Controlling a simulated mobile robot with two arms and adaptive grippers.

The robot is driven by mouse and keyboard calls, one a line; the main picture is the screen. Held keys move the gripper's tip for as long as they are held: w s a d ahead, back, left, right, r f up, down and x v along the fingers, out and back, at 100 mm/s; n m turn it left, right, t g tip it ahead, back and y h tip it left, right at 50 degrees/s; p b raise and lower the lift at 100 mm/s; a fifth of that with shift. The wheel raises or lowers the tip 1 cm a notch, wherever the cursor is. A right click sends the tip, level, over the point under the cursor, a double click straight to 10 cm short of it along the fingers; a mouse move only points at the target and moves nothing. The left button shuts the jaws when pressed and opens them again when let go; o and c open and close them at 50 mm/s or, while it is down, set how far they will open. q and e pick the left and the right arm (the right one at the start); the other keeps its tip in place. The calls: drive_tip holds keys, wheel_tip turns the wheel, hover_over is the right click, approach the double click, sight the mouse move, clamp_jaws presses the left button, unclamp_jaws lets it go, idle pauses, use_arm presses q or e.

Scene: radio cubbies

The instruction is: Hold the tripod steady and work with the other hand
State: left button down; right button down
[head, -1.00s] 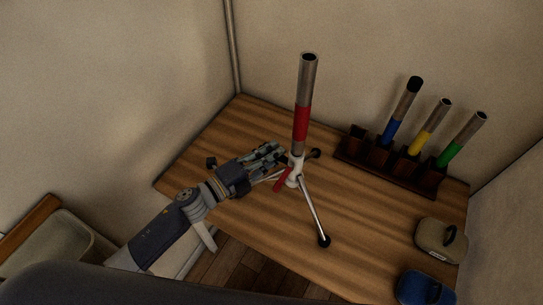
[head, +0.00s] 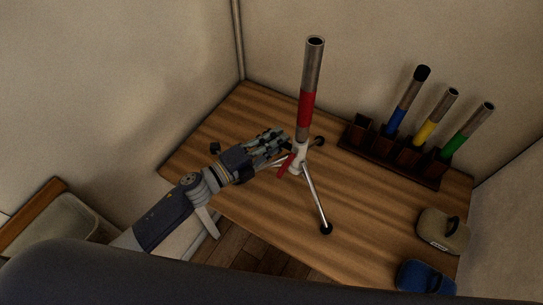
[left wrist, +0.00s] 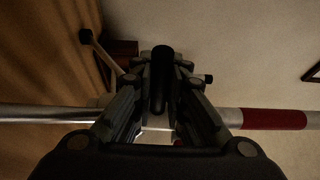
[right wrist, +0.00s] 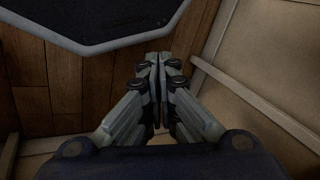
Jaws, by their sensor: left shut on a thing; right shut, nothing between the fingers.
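The tripod (head: 301,158) stands upright on the wooden table, with a white hub, thin metal legs with black feet and a red lever (head: 285,166). A grey tube with a red band (head: 307,108) rises from it, open at the top. My left gripper (head: 279,144) is shut on the tripod at its hub. In the left wrist view the tripod (left wrist: 45,114) runs sideways behind the fingers, and the red band (left wrist: 272,119) is at right. My right gripper (right wrist: 160,72) is shut and empty over the floor, outside the head view.
A dark rack (head: 366,150) at the table's back holds tubes with blue (head: 397,121), yellow (head: 427,131) and green (head: 455,145) bands; its leftmost slot looks empty. A beige pouch (head: 440,232) and a blue pouch (head: 420,278) lie at right. A bin (head: 62,230) is at lower left.

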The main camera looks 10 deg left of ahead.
drive_tip(key=w+a+r+g+y, duration=0.25)
drive_tip(key=a+r+y, duration=0.25)
drive_tip(key=a+r, duration=1.05)
drive_tip(key=w+a+r+n+g+y, duration=0.1)
drive_tip(key=w+a+r, duration=0.15)
drive_tip(key=r, duration=0.25)
drive_tip(key=w+a+r+n+y, duration=0.1)
drive_tip(key=a+r+n, duration=0.15)
drive_tip(key=r, duration=0.25)
wheel_tip(320, 180, up, 32)
drive_tip(key=n+t+h, duration=0.4)
drive_tip(key=n+h, duration=0.5)
drive_tip(key=n, duration=0.1)
hover_over(286, 165)
drive_tip(key=s, duration=0.2)
drive_tip(key=shift+w+a+r+g, duration=0.1)
drive_tip(key=shift+r+g, duration=0.05)
drive_tip(key=shift+g, duration=0.1)
drive_tip(key=x, duration=1)
drive_tip(key=shift+a, duration=0.25)
